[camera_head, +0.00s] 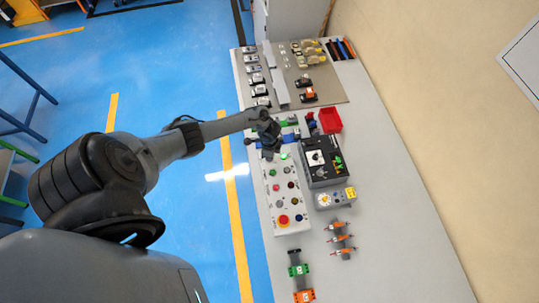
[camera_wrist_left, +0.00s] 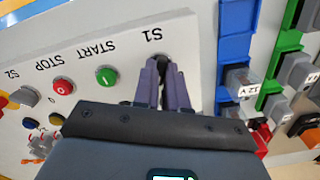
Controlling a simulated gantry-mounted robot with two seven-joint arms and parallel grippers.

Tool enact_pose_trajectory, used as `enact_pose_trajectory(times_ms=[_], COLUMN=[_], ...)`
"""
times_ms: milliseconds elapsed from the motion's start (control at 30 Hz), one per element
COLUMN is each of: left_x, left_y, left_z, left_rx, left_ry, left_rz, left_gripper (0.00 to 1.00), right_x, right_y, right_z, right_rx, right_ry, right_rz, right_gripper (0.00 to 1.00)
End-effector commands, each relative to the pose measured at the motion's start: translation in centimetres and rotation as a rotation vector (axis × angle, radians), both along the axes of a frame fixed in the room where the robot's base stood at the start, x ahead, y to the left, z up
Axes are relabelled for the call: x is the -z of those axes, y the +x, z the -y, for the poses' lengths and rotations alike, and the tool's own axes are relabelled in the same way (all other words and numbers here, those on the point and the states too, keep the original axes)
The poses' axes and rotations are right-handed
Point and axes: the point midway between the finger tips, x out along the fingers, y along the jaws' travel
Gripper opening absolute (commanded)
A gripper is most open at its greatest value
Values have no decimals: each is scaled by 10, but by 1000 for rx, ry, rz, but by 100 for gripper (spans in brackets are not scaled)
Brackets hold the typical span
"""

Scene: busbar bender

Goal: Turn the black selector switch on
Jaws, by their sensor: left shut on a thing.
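The black selector switch (camera_wrist_left: 162,61) sits at the S1 label on a white control panel (camera_wrist_left: 85,22), and only its tip shows between the fingers in the left wrist view. My left gripper (camera_wrist_left: 160,80) is shut on this knob, with its two purple-grey fingers on either side. In the head view my left gripper (camera_head: 268,148) is over the far end of the control panel (camera_head: 289,214) and hides the switch. The knob's exact angle cannot be told. My right gripper is not in view.
A green START button (camera_wrist_left: 107,76) and red STOP button (camera_wrist_left: 63,86) are beside the switch. A green light (camera_head: 283,156) glows near the gripper. Blue bins (camera_wrist_left: 236,45) stand close by. A red emergency button (camera_head: 283,220) is at the panel's near end.

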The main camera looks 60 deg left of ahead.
Motion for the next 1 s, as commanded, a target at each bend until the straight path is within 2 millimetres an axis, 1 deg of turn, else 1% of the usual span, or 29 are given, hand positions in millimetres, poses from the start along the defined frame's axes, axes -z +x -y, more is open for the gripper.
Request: enact_pose_trajectory(times_ms=[200, 500, 700, 1000], left_x=[1, 0, 0, 0], left_y=[1, 0, 0, 0], left_z=[-1, -1, 0, 0], left_rx=[176, 335, 380, 393], left_ry=[2, 1, 1, 0], left_rz=[1, -1, 0, 0], left_gripper=[0, 0, 0, 0], right_x=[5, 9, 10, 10], right_y=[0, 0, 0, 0], right_z=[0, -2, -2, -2], right_rx=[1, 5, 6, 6], right_ry=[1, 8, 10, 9], right_rz=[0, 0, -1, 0], right_gripper=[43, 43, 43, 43])
